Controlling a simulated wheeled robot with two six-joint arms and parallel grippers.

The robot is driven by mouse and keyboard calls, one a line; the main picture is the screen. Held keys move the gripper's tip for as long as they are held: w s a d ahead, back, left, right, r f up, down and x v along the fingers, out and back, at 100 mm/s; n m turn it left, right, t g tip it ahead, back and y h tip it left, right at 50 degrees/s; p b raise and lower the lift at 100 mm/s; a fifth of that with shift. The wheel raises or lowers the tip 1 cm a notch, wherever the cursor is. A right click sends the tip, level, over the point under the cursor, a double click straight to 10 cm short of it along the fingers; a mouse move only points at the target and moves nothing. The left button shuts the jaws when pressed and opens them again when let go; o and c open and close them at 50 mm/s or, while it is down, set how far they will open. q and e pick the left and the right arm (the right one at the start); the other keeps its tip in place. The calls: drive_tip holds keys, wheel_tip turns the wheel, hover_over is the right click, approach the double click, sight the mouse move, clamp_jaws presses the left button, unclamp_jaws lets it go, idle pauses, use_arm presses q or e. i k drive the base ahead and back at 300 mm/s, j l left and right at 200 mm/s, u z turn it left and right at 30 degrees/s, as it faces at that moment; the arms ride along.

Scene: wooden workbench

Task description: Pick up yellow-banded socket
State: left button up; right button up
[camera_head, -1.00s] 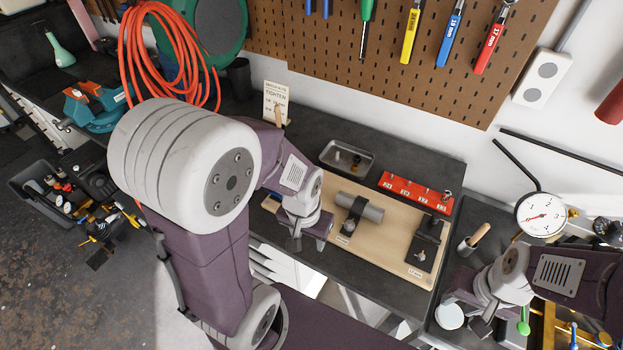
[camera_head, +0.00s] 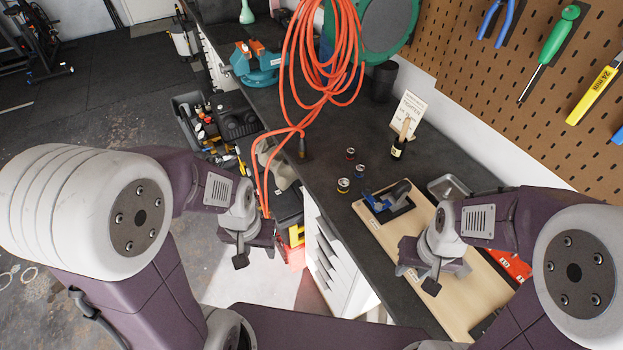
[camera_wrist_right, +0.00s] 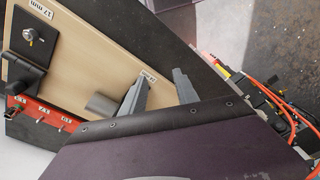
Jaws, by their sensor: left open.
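Three small dark sockets stand on the black bench top in the head view. The nearest has a yellow band (camera_head: 343,185), one has a blue band (camera_head: 360,170), and the farthest has a red band (camera_head: 350,153). My left gripper (camera_head: 241,256) is open and empty, left of the yellow-banded socket and off the bench's front edge. My right gripper (camera_head: 432,280) hangs over the wooden board (camera_head: 462,305), right of the sockets. In the right wrist view its two fingers (camera_wrist_right: 160,92) are apart with nothing between them.
A small bottle (camera_head: 398,148) and an instruction card (camera_head: 408,112) stand behind. An orange hose (camera_head: 325,60) hangs down over the bench at left. Bench space around the sockets is clear.

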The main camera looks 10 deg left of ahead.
sight(344, 184)
drive_tip(key=i+j, duration=0.15)
drive_tip(key=j, duration=0.2)
drive_tip(key=i+j, duration=0.15)
drive_tip(key=j, duration=0.2)
drive_tip(key=i+j+z, duration=0.1)
drive_tip(key=j, duration=0.25)
drive_tip(key=i+j, duration=0.2)
drive_tip(key=j, duration=0.15)
